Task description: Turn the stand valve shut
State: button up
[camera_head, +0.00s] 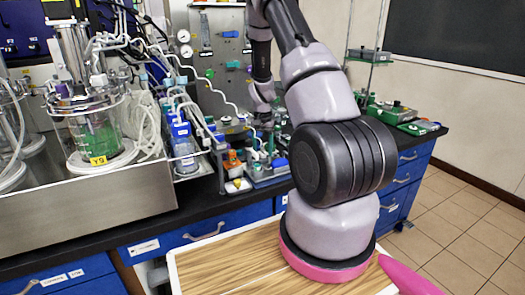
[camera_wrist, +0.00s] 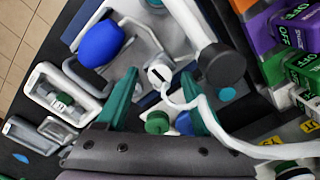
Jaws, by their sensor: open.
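My gripper (camera_wrist: 159,78) is open, with its two teal fingers either side of a white tube end with a dark slot (camera_wrist: 160,73). A green round knob (camera_wrist: 157,122) sits lower between the fingers. A blue knob (camera_wrist: 100,43) is to the left of the fingers and a black round knob (camera_wrist: 220,63) to the right. I cannot tell which of these is the stand valve, or whether a finger touches anything. In the head view my gripper (camera_head: 264,118) is small and partly hidden among the bench equipment.
White tubing (camera_wrist: 205,108) runs past the right finger. Purple and green boxes marked OFF (camera_wrist: 302,65) stand at the right of the wrist view. In the head view, a glass bioreactor (camera_head: 98,125) stands left on a steel unit (camera_head: 95,212). Open floor (camera_head: 455,215) lies right.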

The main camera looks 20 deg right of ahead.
notch_tip(320, 180, up, 10)
dwell(0.4)
jog(key=shift+r, duration=0.15)
notch_tip(320, 180, up, 11)
jog(key=t, duration=0.2)
send_over(262, 153)
jog(key=s+a, duration=0.3)
jog(key=a, duration=0.1)
jog(key=s+a+r+n+t+y, duration=0.1)
jog(key=s+a+r, duration=0.15)
jog(key=r, duration=0.25)
jog(key=s+a+r+n, duration=0.1)
jog(key=s+a+r, duration=0.1)
jog(key=s+r, duration=0.15)
jog(key=s+a+r+n+t, duration=0.1)
jog(key=s+a+r, duration=0.1)
jog(key=s, duration=0.4)
jog(key=s+a+r+t, duration=0.1)
jog(key=s+a+r, duration=0.1)
jog(key=s+r, duration=0.2)
jog(key=s+a+r+n+t+y, duration=0.1)
jog(key=s+a+r+t, duration=0.1)
jog(key=s, duration=0.6)
jog(key=shift+a+r+n, duration=0.25)
jog(key=shift+r+n, duration=0.05)
jog(key=shift+r, duration=0.5)
